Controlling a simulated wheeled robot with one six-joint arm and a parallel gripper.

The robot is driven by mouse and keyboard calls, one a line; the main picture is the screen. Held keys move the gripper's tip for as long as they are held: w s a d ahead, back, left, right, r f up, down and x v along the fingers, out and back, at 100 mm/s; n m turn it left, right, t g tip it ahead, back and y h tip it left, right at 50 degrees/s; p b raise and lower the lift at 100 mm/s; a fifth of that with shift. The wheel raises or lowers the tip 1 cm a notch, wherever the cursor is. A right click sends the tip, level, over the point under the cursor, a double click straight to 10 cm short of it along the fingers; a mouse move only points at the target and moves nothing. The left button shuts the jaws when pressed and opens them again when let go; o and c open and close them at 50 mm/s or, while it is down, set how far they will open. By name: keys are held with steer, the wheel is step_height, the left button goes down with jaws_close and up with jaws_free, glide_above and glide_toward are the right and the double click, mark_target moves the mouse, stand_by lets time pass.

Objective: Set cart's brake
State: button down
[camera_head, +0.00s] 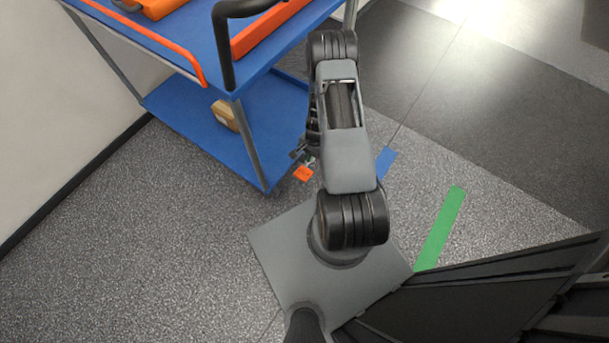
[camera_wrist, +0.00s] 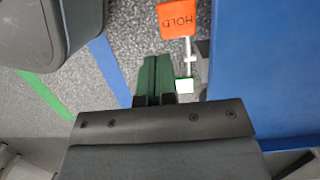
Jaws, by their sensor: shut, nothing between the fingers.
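The blue cart (camera_head: 180,112) stands at the upper left in the head view. An orange brake tab (camera_head: 302,174) shows low beside its lower shelf corner, partly behind my arm. In the wrist view the orange tab (camera_wrist: 177,19) reads HOLD, upside down. A thin white bar runs from it to a small white and green tab (camera_wrist: 184,85). My gripper (camera_wrist: 157,62) has its dark green fingers together and empty. They are just left of the bar and the white and green tab; I cannot tell whether they touch. In the head view my arm hides the fingers.
The cart's lower shelf (camera_wrist: 262,70) fills the right of the wrist view. A brown box (camera_head: 224,115) lies on it in the head view. Blue (camera_head: 385,162) and green (camera_head: 440,228) floor strips lie right of my arm.

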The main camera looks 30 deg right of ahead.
mark_target(305, 180)
steer(key=b+x, duration=0.5)
steer(key=x, duration=0.9)
steer(key=shift+b, duration=0.3)
steer(key=shift+s, duration=0.1)
steer(key=shift+f, duration=0.15)
steer(key=b+x, duration=0.6)
steer(key=shift+f+b, duration=0.25)
steer(key=shift+b, duration=0.1)
steer(key=shift+s+a, duration=0.1)
steer(key=shift+a, duration=0.05)
step_height(305, 180, up, 15)
steer(key=s+a+p, duration=0.1)
steer(key=a+p, duration=0.2)
steer(key=p, duration=0.4)
steer(key=shift+s+f, duration=0.15)
steer(key=shift+s, duration=0.05)
